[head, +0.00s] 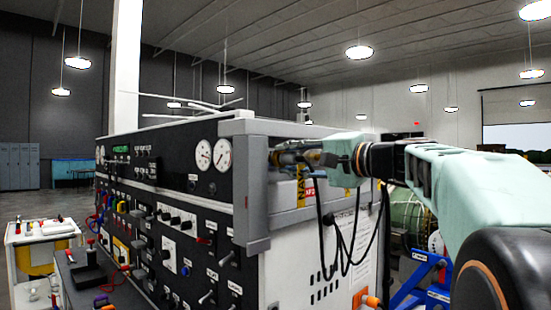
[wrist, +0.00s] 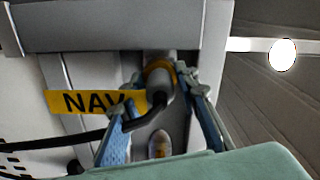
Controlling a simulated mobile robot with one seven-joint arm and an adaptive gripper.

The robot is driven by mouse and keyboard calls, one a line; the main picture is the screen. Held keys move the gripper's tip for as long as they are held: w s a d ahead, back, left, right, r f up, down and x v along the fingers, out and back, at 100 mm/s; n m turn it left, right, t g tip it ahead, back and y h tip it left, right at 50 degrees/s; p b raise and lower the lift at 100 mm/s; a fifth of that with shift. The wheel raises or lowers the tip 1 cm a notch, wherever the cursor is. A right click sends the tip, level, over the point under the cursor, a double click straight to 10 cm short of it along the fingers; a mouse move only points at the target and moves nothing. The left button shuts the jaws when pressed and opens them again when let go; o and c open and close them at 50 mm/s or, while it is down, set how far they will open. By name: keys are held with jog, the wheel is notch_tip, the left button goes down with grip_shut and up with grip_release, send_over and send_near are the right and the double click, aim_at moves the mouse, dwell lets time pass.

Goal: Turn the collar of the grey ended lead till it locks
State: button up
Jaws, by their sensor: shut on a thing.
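The grey ended lead (wrist: 158,83) is in the middle of the wrist view, its grey plug meeting the panel beside the yellow NAV label (wrist: 80,102). An orange-yellow ring, seemingly its collar (wrist: 154,66), circles the plug near the panel. Its black cable bends off to the left. My gripper (wrist: 162,80) is shut with one blue-padded finger on each side of the plug and collar. Whether the collar is locked cannot be told. In the head view my gripper (head: 314,157) reaches into the recess at the cabinet's end, where the fingers hide most of the plug.
A second, brass-tipped connector (wrist: 160,145) lies below the plug, between my fingers. Black cables (head: 345,245) hang down the white cabinet side. A grey frame post (head: 250,190) edges the recess on the left. A blue stand (head: 425,280) is at lower right.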

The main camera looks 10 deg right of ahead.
dwell(0.4)
jog(key=o, duration=1.2)
jog(key=v, duration=1.2)
